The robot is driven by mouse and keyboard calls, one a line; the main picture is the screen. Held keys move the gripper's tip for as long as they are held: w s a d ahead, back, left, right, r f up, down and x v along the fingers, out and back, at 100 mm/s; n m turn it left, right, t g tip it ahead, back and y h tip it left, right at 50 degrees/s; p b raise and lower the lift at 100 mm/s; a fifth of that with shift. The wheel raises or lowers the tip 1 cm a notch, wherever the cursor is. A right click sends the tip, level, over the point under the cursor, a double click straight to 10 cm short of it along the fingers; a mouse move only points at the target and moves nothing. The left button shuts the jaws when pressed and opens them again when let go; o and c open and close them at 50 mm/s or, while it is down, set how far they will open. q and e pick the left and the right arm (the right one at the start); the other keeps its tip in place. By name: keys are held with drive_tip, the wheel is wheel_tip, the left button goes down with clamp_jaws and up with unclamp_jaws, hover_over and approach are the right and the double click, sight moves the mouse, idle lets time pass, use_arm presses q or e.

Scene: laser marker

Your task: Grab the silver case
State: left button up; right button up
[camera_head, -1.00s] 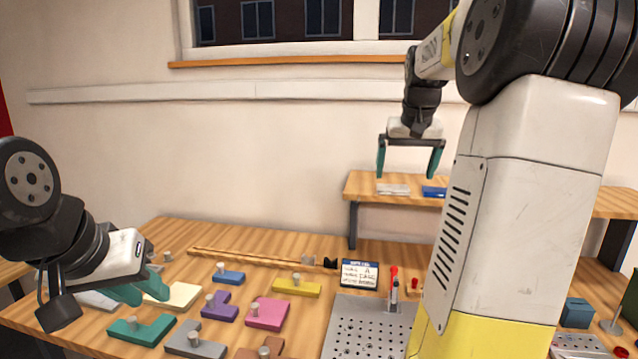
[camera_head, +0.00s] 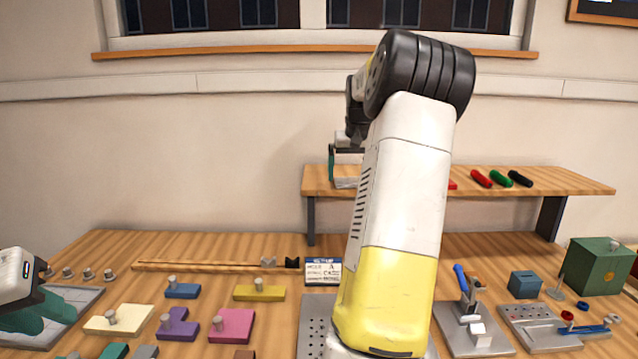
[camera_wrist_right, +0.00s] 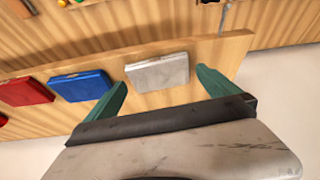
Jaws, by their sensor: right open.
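The silver case (camera_wrist_right: 157,72) is a flat pale grey box lying on the raised wooden shelf (camera_head: 560,181). In the right wrist view it lies between and beyond the green fingertips of my right gripper (camera_wrist_right: 160,88), which is open and empty. In the head view the case (camera_head: 346,183) shows only in part, at the shelf's left end under my right gripper (camera_head: 335,168); my right arm hides much of both.
A blue case (camera_wrist_right: 80,86) and a red case (camera_wrist_right: 26,92) lie beside the silver one. Red, green and black cylinders (camera_head: 501,179) lie further right on the shelf. Coloured knobbed blocks (camera_head: 231,325) fill the table's left part; a green box (camera_head: 597,266) stands at right.

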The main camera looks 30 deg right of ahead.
drive_tip(key=shift+w+d+f, duration=0.1)
drive_tip(key=shift+w+f, duration=0.1)
drive_tip(key=shift+f, duration=0.45)
drive_tip(key=shift+c, duration=0.4)
drive_tip(key=c, duration=1.2)
drive_tip(key=shift+o, duration=0.2)
drive_tip(key=shift+r, duration=0.2)
